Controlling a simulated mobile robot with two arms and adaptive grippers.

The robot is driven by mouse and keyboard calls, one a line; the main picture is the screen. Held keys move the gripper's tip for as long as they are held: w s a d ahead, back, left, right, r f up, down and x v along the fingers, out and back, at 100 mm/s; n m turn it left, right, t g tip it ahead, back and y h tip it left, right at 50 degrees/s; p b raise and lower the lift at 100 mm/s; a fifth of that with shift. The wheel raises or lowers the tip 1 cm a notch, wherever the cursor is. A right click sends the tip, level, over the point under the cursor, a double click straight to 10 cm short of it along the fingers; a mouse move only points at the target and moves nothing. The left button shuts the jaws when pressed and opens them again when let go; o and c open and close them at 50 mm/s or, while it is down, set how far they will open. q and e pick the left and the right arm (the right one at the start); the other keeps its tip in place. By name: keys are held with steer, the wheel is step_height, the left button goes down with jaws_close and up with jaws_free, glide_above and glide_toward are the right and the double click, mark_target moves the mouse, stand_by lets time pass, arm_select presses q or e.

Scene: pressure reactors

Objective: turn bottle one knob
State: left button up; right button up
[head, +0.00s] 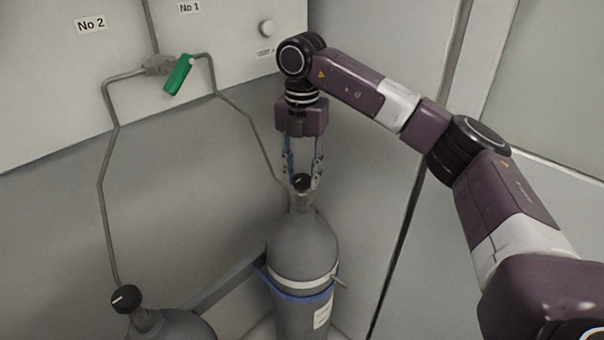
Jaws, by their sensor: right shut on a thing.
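A grey gas bottle (303,245) stands upright in the corner, with a white band and a blue strap around it. Its black knob (302,182) is on top of the neck. My right gripper (302,178) points straight down over this bottle, its two fingers on either side of the knob and shut on it. A second grey bottle (178,328) shows partly at the bottom left, with its own black knob (126,298) that has a white mark. The labels No 1 (190,7) and No 2 (91,24) are on the wall panel. My left gripper is not in view.
A green lever (178,75) sits on a pipe junction on the wall panel. Thin grey pipes (103,180) run down from it to both bottles. Walls close in behind and right of the standing bottle.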

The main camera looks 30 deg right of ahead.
mark_target(302, 178)
steer(key=o, duration=1.2)
steer(key=shift+c, duration=0.2)
step_height(302, 178, up, 12)
